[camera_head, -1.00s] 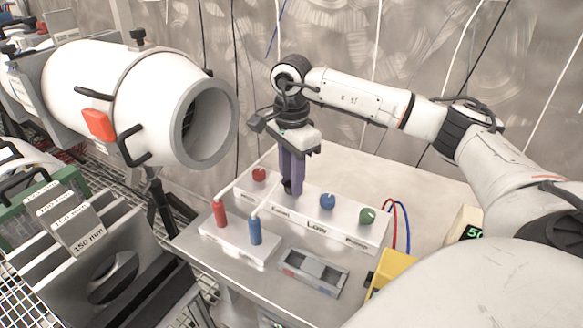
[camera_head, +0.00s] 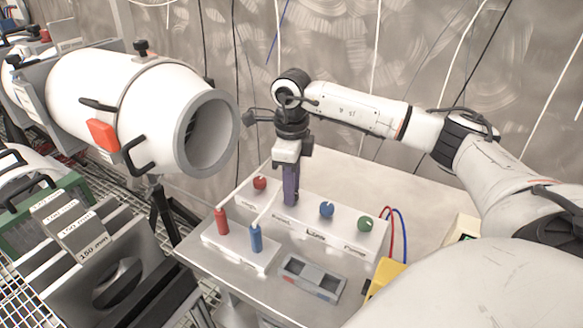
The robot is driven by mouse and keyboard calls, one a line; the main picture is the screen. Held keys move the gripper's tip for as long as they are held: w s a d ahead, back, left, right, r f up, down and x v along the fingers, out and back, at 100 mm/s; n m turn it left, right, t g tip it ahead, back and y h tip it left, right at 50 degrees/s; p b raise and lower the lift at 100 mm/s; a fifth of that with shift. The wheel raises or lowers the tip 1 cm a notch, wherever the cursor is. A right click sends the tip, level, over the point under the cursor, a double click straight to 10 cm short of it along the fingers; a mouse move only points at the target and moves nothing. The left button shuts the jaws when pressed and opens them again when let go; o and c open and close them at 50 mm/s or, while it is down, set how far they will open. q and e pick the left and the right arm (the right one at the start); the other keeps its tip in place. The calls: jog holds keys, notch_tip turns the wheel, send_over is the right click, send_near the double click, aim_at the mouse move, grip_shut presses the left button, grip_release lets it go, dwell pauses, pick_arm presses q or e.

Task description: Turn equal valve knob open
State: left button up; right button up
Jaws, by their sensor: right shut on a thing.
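A white valve panel (camera_head: 312,232) stands on the metal table, with a row of knobs on it. The red knob (camera_head: 260,183) is at its left end, the blue knob (camera_head: 327,209) right of the middle and the green knob (camera_head: 365,224) at the right end. My right gripper (camera_head: 290,203) points straight down between the red and blue knobs, at the position of the equal knob. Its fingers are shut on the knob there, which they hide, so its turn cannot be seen. My left gripper is not in view.
A white block with a red handle (camera_head: 221,222) and a blue handle (camera_head: 256,238) stands before the panel. A grey tray (camera_head: 313,277) and a yellow object (camera_head: 384,277) lie nearer. A large white cylinder (camera_head: 150,100) is at the left. The wall is behind.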

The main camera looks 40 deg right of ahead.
jog(key=shift+m, duration=0.6)
jog(key=o, duration=1.1)
jog(key=shift+c, duration=0.2)
notch_tip(320, 180, up, 10)
jog(key=shift+r, duration=0.2)
